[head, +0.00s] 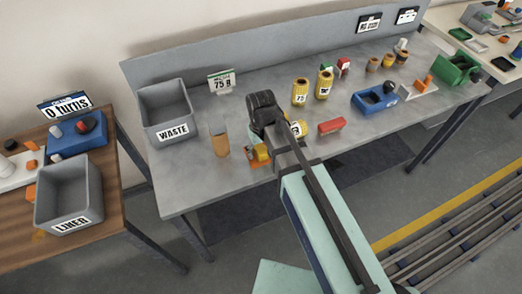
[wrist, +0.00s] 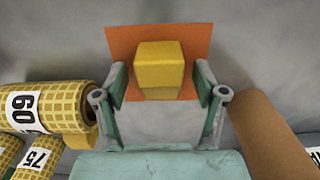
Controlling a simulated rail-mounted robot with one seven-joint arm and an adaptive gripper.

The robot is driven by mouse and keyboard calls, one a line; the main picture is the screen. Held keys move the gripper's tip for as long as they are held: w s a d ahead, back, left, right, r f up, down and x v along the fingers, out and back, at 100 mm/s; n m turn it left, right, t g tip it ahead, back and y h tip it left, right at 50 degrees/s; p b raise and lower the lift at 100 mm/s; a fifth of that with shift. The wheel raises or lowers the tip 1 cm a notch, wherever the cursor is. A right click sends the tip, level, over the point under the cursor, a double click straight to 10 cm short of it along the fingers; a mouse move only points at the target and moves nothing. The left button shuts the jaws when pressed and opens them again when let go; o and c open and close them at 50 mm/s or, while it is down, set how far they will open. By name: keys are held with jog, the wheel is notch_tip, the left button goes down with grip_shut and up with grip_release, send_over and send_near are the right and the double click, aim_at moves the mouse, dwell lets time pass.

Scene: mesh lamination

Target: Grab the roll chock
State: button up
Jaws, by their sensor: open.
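A yellow block (wrist: 159,68), which looks like the roll chock, sits on an orange square pad (wrist: 120,42) on the grey bench. My gripper (wrist: 161,82) is open, its two fingers on either side of the block in the wrist view, with gaps between them and it. I cannot tell how high the fingertips are above the bench. In the head view the block (head: 261,152) and pad (head: 251,164) are near the bench's front edge, beside my arm. The fingertips are hidden there.
A tan cylinder (wrist: 270,125) stands close right of my gripper in the wrist view. A red block (head: 331,127), blue tray (head: 375,102) and grey WASTE bin (head: 166,108) are also on the bench.

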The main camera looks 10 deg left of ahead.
jog(key=c, duration=1.3)
jog(key=shift+r, duration=0.15)
